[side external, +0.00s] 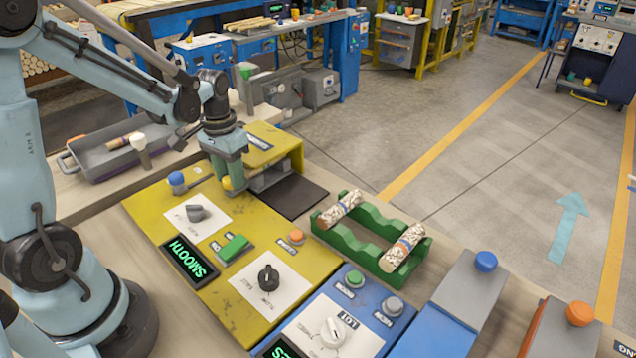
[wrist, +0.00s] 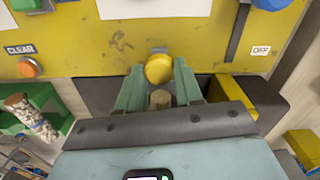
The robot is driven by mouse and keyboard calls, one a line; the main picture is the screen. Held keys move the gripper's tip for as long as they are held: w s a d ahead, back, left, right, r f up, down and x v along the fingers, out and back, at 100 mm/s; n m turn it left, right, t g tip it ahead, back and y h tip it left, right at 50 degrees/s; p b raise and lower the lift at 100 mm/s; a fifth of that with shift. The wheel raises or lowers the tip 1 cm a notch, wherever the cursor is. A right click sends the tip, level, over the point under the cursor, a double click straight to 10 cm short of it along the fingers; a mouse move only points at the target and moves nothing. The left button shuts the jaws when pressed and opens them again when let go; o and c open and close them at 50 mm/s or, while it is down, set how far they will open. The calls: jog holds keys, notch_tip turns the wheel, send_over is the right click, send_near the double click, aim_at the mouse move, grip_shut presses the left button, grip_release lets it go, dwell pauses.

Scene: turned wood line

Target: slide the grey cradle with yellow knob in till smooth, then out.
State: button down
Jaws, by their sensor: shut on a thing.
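My gripper (side external: 228,178) is shut on the yellow knob (side external: 226,184) at the mouth of the yellow hood (side external: 268,150). In the wrist view the round knob (wrist: 159,68) sits between the two green fingers (wrist: 158,78). Part of the grey cradle (side external: 268,180) shows low under the hood; the rest is hidden by the hood and my gripper. A small wooden end (wrist: 160,99) shows between the fingers. The display (side external: 189,262) on the yellow panel reads SMOOTH in green letters.
A green rack (side external: 368,250) with two speckled, bark-like pieces stands right of a dark mat (side external: 292,196). The yellow panel carries dials, a green switch (side external: 234,247) and an orange button (side external: 296,236). A grey tray (side external: 110,157) lies behind, at the left.

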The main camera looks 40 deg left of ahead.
jog(key=d, duration=1.1)
jog(key=c, duration=0.8)
grip_release()
jog(key=shift+o, duration=0.3)
jog(key=shift+a, duration=0.1)
jog(key=shift+r, duration=0.25)
notch_tip(320, 180, up, 12)
jog(key=shift+f, duration=0.2)
jog(key=shift+s, duration=0.1)
